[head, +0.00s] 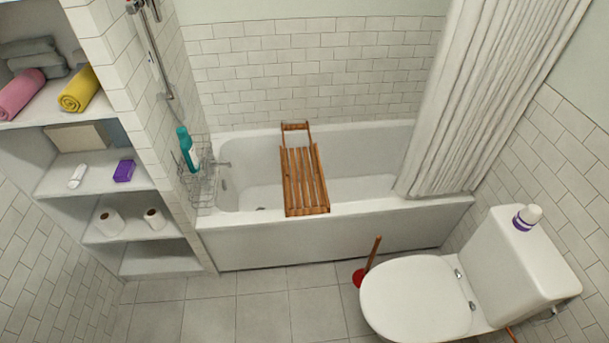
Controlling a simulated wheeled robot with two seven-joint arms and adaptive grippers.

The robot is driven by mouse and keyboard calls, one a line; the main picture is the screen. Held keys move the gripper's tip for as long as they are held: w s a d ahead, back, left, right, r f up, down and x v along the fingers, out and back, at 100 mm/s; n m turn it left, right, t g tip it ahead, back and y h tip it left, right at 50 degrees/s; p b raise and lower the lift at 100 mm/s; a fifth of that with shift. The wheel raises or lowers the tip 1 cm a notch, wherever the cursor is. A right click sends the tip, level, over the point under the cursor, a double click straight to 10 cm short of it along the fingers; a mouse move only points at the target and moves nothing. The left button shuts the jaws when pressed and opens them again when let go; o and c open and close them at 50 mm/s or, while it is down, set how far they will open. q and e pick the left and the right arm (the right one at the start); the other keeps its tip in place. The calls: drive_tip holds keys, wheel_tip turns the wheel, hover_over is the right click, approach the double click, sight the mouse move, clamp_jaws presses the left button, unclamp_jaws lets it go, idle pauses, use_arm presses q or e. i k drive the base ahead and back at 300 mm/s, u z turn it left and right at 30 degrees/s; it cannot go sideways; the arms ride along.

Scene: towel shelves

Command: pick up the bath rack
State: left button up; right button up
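The bath rack (305,178) is a brown wooden slatted tray with a raised handle-like frame at its far end. It lies across the white bathtub (240,222), its near end on the front rim and its far end at the back rim by the tiled wall. Neither of my grippers shows in the head view, so nothing is seen touching the rack.
Towel shelves (95,240) stand at the left. A wire basket (203,187) with a teal bottle (187,150) hangs at the tub's left end. A curtain (465,100) covers its right end. A toilet (415,297) and red plunger (360,277) stand front right. Floor at front left is clear.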

sight(322, 193)
drive_tip(key=k, duration=0.45)
drive_tip(key=u, duration=0.4)
drive_tip(key=i, duration=2.05)
drive_tip(key=z, duration=0.35)
